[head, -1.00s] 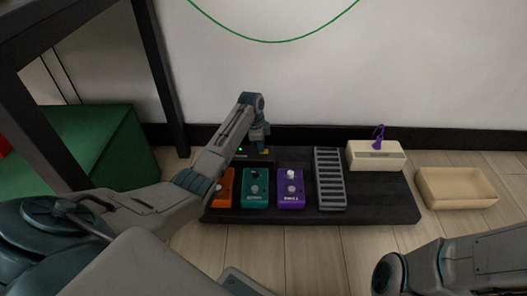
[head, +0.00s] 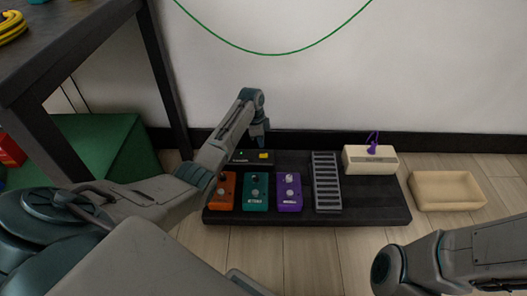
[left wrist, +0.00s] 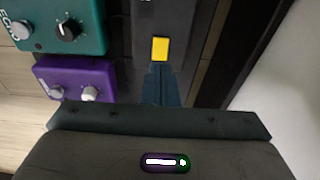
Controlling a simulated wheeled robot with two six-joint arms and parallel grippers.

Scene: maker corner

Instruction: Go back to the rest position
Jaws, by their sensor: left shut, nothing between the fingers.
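My left gripper (head: 262,142) is shut and empty. In the left wrist view the shut fingers (left wrist: 160,78) show just below the yellow square (left wrist: 160,49), apparently above the box; the exact gap cannot be told. My left arm reaches over from the left, beside the orange pedal (head: 222,192). My right arm shows at the lower right, but its gripper is out of view.
On the board stand a teal pedal (head: 255,192), a purple pedal (head: 289,192), a grey ribbed pedal (head: 326,182) and a cream box (head: 371,160) with a purple cable. A beige tray (head: 447,191) is on the floor at right. A dark table (head: 75,45) stands at left.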

